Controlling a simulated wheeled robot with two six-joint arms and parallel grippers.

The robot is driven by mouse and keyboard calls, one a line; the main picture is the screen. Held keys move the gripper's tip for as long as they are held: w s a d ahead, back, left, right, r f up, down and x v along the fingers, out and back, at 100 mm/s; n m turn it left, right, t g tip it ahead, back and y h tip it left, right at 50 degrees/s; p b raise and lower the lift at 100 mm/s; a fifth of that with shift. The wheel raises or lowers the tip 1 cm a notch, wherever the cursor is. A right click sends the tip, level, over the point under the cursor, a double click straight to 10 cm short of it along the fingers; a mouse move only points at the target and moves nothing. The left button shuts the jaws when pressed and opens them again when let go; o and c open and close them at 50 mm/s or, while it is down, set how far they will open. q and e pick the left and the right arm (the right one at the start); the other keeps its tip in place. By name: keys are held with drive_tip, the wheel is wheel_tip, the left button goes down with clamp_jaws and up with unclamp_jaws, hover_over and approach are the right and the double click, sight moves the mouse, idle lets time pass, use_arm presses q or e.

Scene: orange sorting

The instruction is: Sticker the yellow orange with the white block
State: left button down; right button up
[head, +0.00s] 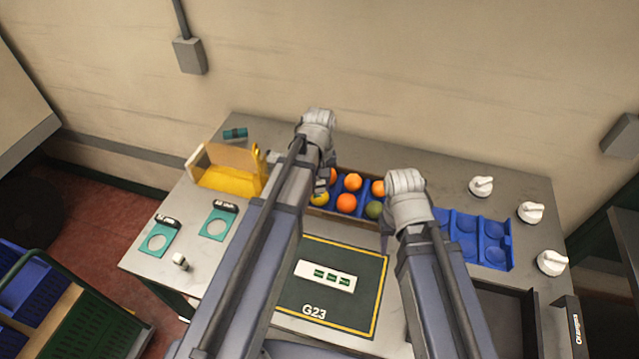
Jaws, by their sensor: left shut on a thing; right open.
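The yellow orange (319,200) is at the left front of the blue crate (330,210), partly covered by my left gripper (321,188). My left gripper is shut on the yellow orange, at the crate's left end. A small white block (180,261) stands on the table at the left, apart from both grippers. A white strip with several green stickers (326,275) lies on the dark mat (345,310). My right gripper (400,215) is open beside the crate's right end; its fingers are mostly hidden by its wrist.
Orange fruits (346,203) and a dark green one (374,210) sit in the crate. A yellow bin (232,181) and teal ring plates (217,224) are at left. An empty blue tray (490,240) and white knobbed pieces (530,212) are at right.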

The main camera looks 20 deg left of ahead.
idle(0.4)
use_arm(q)
wheel_tip(320, 180, up, 7)
drive_tip(key=p, duration=0.7)
use_arm(e)
wheel_tip(320, 180, up, 7)
